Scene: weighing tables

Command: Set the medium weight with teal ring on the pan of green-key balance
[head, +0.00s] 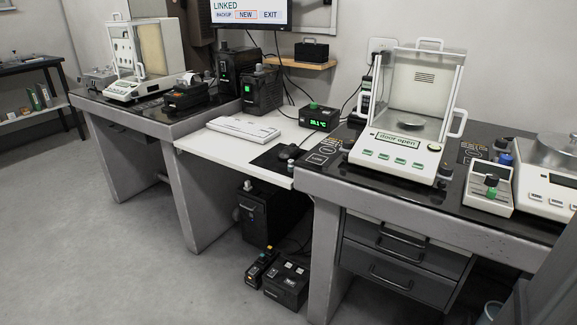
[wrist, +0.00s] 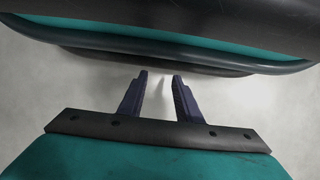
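The green-key balance (head: 395,148) stands on the right-hand dark-topped table in the head view. It has a row of green keys and a display reading "door open". Its round pan (head: 408,124) shows bare inside the clear draft shield (head: 424,75). Small metal weights stand near it: one by its front right corner (head: 443,180) and one with a blue top (head: 505,160) further right. They are too small to make out a teal ring. My gripper (wrist: 160,76) shows only in the wrist view, with its two dark fingers apart and nothing between them, above pale floor.
A white box with a dark and green knob (head: 490,190) and another balance (head: 549,190), cut off by the frame, stand right of the green-key balance. A third balance (head: 132,90) stands on the left table. A lower white desk (head: 215,148) lies between. The grey floor at left is clear.

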